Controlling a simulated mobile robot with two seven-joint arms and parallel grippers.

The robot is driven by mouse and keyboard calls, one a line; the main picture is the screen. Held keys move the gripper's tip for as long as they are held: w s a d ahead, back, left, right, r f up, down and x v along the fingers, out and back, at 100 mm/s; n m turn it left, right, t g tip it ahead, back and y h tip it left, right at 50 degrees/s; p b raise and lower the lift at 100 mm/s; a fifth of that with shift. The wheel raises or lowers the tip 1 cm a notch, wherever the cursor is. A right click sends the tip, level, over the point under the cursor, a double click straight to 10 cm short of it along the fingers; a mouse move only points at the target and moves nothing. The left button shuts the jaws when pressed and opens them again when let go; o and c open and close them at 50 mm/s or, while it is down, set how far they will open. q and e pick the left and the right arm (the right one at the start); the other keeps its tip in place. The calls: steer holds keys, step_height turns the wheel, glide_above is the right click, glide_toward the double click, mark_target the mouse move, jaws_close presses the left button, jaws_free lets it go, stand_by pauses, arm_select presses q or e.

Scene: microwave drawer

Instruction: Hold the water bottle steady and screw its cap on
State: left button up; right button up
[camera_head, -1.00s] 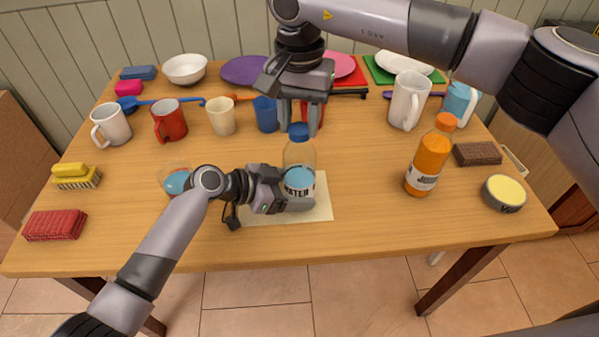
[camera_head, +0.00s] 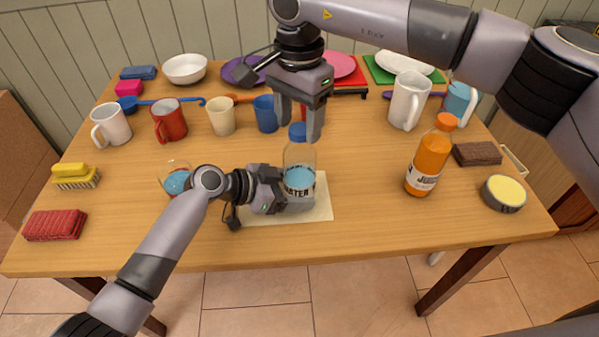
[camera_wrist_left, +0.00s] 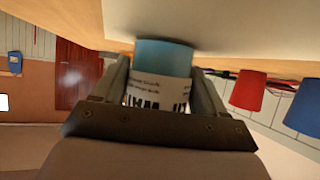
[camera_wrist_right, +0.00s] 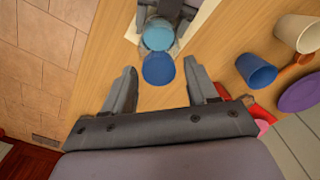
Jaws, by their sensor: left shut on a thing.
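The water bottle (camera_head: 299,165) stands upright on a pale mat (camera_head: 321,206), clear with blue contents and a "WATER" label. My left gripper (camera_head: 285,192) is shut around its lower body; the left wrist view shows the label (camera_wrist_left: 158,92) between both fingers. The blue cap (camera_head: 298,131) sits at the top of the bottle; how tightly it is seated cannot be told. My right gripper (camera_head: 299,126) points down over the cap with fingers spread. In the right wrist view, the cap (camera_wrist_right: 158,69) lies between the open fingertips, with visible gaps on both sides.
An orange juice bottle (camera_head: 428,158) stands to the right. A clear container with blue contents (camera_head: 177,181) is beside my left wrist. Mugs and cups, including a blue cup (camera_head: 265,113), stand behind. The table front right of the mat is clear.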

steer(key=shift+r, duration=0.1)
steer(key=shift+r, duration=2.4)
arm_select(q)
steer(key=o, duration=1.6)
steer(key=shift+c, duration=0.2)
steer(key=v, duration=1.2)
steer(key=shift+f, duration=0.1)
